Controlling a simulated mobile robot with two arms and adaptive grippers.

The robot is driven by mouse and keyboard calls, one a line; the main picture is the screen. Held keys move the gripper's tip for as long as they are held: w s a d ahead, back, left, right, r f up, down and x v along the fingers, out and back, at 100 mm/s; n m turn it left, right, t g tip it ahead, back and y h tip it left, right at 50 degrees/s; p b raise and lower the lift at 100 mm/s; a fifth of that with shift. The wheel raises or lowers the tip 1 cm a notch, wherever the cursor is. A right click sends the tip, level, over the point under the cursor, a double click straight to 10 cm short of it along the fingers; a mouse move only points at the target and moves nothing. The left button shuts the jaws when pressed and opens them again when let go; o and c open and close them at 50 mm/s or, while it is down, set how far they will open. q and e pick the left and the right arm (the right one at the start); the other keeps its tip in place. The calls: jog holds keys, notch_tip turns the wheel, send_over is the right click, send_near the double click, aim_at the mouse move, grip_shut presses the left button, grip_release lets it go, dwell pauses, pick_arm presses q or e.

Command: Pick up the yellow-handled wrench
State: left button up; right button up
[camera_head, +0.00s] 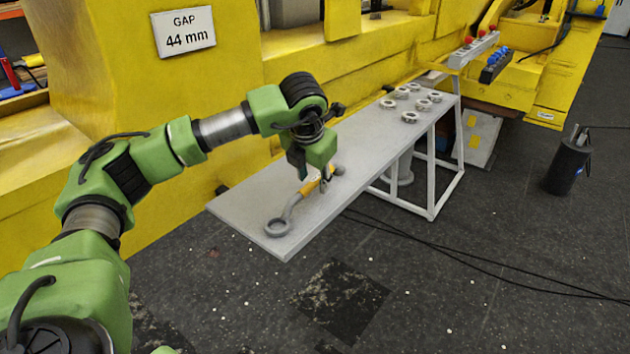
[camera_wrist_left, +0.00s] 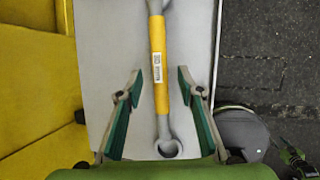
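The yellow-handled wrench (camera_head: 309,188) lies on the narrow grey table (camera_head: 245,206), its large ring end towards the table's near end. In the left wrist view the wrench (camera_wrist_left: 159,72) runs lengthwise, with a small label on its yellow handle and a small ring at the bottom. My left gripper (camera_head: 314,179) is over the handle in the head view. In the left wrist view my left gripper (camera_wrist_left: 160,78) is open, one finger on each side of the wrench, with gaps between fingers and handle. Whether the fingertips reach handle height I cannot tell. My right gripper is not in view.
Several metal rings or nuts (camera_head: 409,117) lie on the far part of the table. The yellow machine (camera_head: 240,70) with a "GAP 44 mm" sign (camera_head: 184,31) stands along the table's left side.

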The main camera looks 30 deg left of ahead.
pick_arm(q)
jog(key=shift+w+a+f, duration=0.1)
jog(key=shift+w+f, duration=0.1)
jog(key=shift+f, duration=0.35)
grip_shut()
jog(key=shift+r, duration=0.1)
jog(key=shift+w+r, duration=0.1)
